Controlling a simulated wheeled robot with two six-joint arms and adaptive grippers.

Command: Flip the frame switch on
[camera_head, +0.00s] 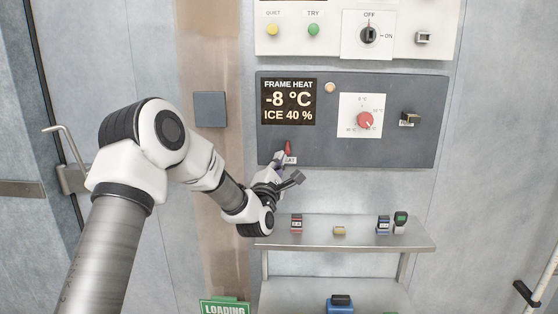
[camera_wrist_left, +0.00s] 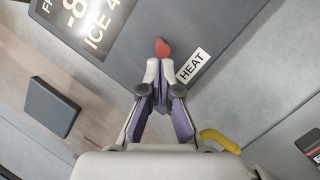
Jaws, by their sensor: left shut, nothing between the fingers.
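The frame switch is a small lever with a red tip (camera_head: 288,146) low on the dark grey FRAME HEAT panel (camera_head: 345,150), above a label reading HEAT. In the left wrist view the red tip (camera_wrist_left: 163,47) shows just beyond my fingertips, beside the HEAT label (camera_wrist_left: 193,66). My left gripper (camera_head: 277,165) is shut and empty, its tips at the lever. I cannot tell whether they touch it. The lever's lower part is hidden behind the fingers. The panel display (camera_head: 288,101) reads -8 °C and ICE 40 %. My right gripper is not in view.
A red dial (camera_head: 365,120) and a black switch (camera_head: 410,118) sit right on the same panel. A white panel (camera_head: 340,45) with buttons and a rotary switch is above. A metal shelf (camera_head: 345,242) with small items is below. A grey square plate (camera_head: 210,109) is left of the panel.

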